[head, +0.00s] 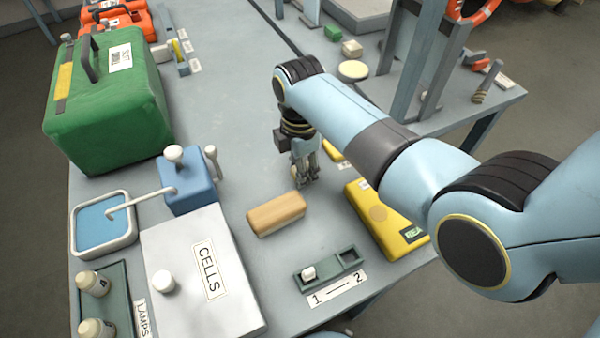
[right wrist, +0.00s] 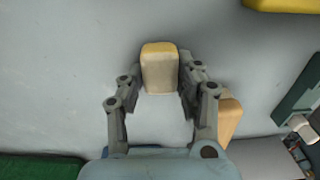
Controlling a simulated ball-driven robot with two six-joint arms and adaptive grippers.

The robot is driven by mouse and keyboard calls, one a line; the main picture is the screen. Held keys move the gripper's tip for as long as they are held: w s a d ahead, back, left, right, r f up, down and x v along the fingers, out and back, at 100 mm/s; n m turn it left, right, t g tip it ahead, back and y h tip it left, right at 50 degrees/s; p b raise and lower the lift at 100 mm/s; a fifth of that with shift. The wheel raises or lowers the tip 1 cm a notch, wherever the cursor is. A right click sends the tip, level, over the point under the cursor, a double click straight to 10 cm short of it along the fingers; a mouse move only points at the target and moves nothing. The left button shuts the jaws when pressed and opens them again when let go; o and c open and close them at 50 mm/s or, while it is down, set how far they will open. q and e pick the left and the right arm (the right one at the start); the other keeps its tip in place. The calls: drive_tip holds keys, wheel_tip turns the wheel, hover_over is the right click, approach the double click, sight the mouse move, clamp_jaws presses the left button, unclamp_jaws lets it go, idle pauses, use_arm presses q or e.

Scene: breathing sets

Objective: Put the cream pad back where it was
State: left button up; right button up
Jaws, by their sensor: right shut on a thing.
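My right gripper (head: 304,178) is low over the table, to the right of and beyond the tan block. In the right wrist view its two fingers (right wrist: 161,80) are shut on a small cream pad (right wrist: 160,70) with a yellowish top edge, one finger on each side. In the head view the fingers hide the pad. I cannot tell whether the pad touches the table. A separate tan block with a paler side (head: 276,213) lies in front; it also shows beside the right finger in the right wrist view (right wrist: 229,117). My left gripper is not in view.
A small tray marked 1 and 2 (head: 330,268) lies in front, with a white piece in its left compartment. A yellow case (head: 385,222) is at right. A CELLS box (head: 195,265), blue box (head: 188,190) and green bag (head: 108,100) stand at left. Bare table lies beyond the gripper.

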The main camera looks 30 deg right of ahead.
drive_tip(key=shift+r, duration=0.1)
drive_tip(key=shift+s+f, duration=0.1)
drive_tip(key=shift+f, duration=0.1)
drive_tip(key=o, duration=1.1)
drive_tip(key=shift+r, duration=0.25)
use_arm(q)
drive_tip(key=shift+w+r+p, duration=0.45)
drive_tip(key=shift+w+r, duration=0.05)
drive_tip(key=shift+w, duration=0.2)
use_arm(e)
wheel_tip(320, 180, up, 12)
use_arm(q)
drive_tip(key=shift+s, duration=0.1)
